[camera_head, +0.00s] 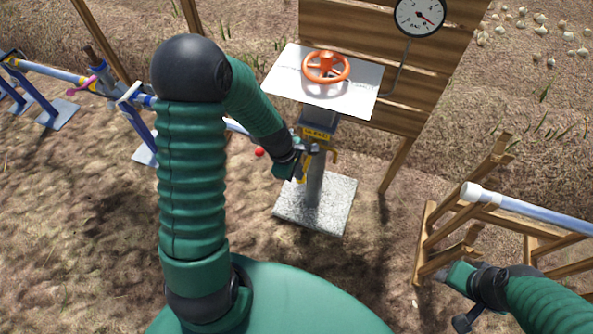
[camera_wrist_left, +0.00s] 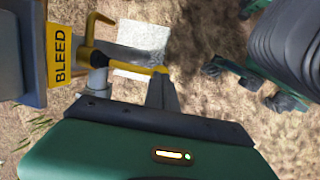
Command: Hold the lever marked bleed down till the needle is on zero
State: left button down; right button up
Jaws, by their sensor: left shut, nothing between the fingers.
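The yellow BLEED label (camera_head: 316,134) is on the post below the white panel; it also shows in the left wrist view (camera_wrist_left: 60,55). The yellow bleed lever (camera_wrist_left: 122,60) sticks out beside the label. My left gripper (camera_head: 308,160) is shut and empty at the lever. In the left wrist view its dark fingertips (camera_wrist_left: 161,88) are at the lever's outer end and seem to touch it. The pressure gauge (camera_head: 420,14) is on the plank board; its red needle points to the lower right, off zero. My right gripper (camera_head: 451,297) is open, away at the lower right.
An orange handwheel (camera_head: 326,67) sits on the white panel (camera_head: 285,75) above the lever. The post stands on a concrete slab (camera_head: 335,208). A wooden rack with a pale pipe (camera_head: 530,210) stands at the right. Blue stands with a pipe (camera_head: 55,72) are at the left.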

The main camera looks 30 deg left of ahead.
pick_arm(q)
jog(key=shift+a, duration=0.1)
jog(key=shift+a+f, duration=0.15)
jog(key=shift+f, duration=0.05)
notch_tip(320, 180, down, 7)
jog(key=s+b, duration=0.1)
jog(key=b, duration=0.1)
jog(key=shift+d+r+b, duration=0.15)
jog(key=shift+d+b, duration=0.1)
jog(key=shift+b, duration=0.1)
jog(key=shift+s, duration=0.1)
dwell(0.6)
